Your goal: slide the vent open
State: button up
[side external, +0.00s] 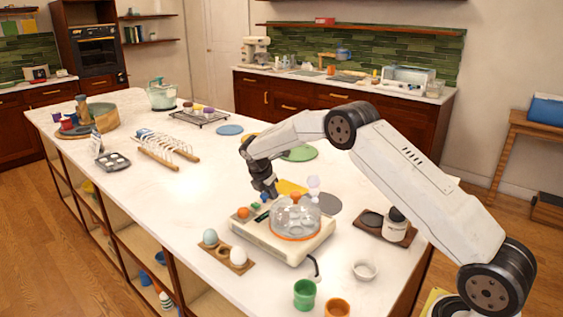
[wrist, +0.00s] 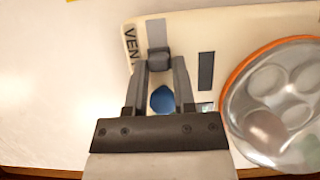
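The pale appliance (side external: 284,240) sits on the white island counter, with a clear dome (side external: 297,216) on an orange ring. In the wrist view, a label reading "VEN" (wrist: 130,45) stands beside a light grey slot (wrist: 156,32). A dark grey slider knob (wrist: 159,60) is at the near end of the visible slot. My gripper (wrist: 160,66) points down, its fingertips on either side of this knob. No clear gap shows, but I cannot tell whether the fingers press on it. In the side view, my gripper (side external: 267,196) is over the appliance's far left part.
A blue round part (wrist: 162,99) shows between my fingers, and a dark panel (wrist: 206,71) lies to the right. The dome (wrist: 275,100) is close on the right.

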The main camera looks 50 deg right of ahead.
grip_shut()
dwell(1.1)
